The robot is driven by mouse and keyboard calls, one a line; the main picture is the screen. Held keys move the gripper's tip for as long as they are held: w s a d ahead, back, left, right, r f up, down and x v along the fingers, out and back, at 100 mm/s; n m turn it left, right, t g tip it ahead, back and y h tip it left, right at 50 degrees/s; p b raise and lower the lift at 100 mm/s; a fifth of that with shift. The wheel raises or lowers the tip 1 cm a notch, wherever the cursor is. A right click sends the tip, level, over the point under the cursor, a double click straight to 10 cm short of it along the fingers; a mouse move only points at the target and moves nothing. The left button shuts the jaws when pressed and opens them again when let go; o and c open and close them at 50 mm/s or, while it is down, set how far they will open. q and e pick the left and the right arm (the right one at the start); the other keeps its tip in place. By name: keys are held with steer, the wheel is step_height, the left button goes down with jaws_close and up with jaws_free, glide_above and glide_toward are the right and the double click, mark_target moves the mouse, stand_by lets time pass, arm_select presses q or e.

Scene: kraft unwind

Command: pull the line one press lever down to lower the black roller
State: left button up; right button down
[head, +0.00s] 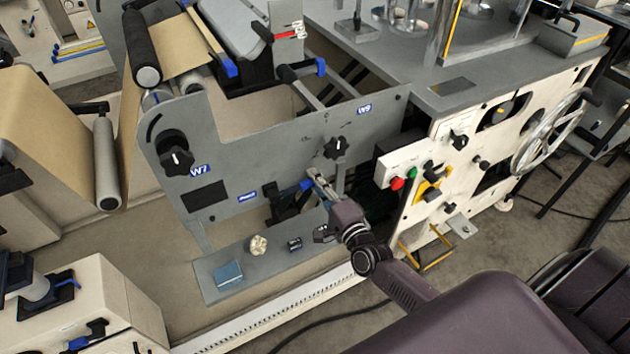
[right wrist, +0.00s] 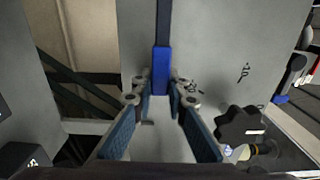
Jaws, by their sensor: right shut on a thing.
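The press lever is a dark bar with a blue grip (head: 307,184) low on the grey side plate in the head view. In the right wrist view the blue grip (right wrist: 161,68) stands upright at the fingertips. My right gripper (head: 317,182) is shut on this grip; its fingertips also show in the wrist view (right wrist: 161,92). The black roller (head: 142,48) is at the upper left of the machine, beside the brown kraft web (head: 178,45). The lever's pivot is not clear. My left gripper is not in view.
The grey side plate (head: 240,130) carries black star knobs (head: 174,154), one also close to the gripper in the wrist view (right wrist: 240,124). A control panel with a red button (head: 397,183) is right of the gripper.

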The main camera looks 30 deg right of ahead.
steer(key=shift+s+f, duration=0.1)
steer(key=shift+f, duration=0.15)
steer(key=c, duration=2.2)
jaws_free()
steer(key=o, duration=0.3)
steer(key=shift+r, duration=0.1)
steer(key=s, duration=1.2)
steer(key=shift+d, duration=0.2)
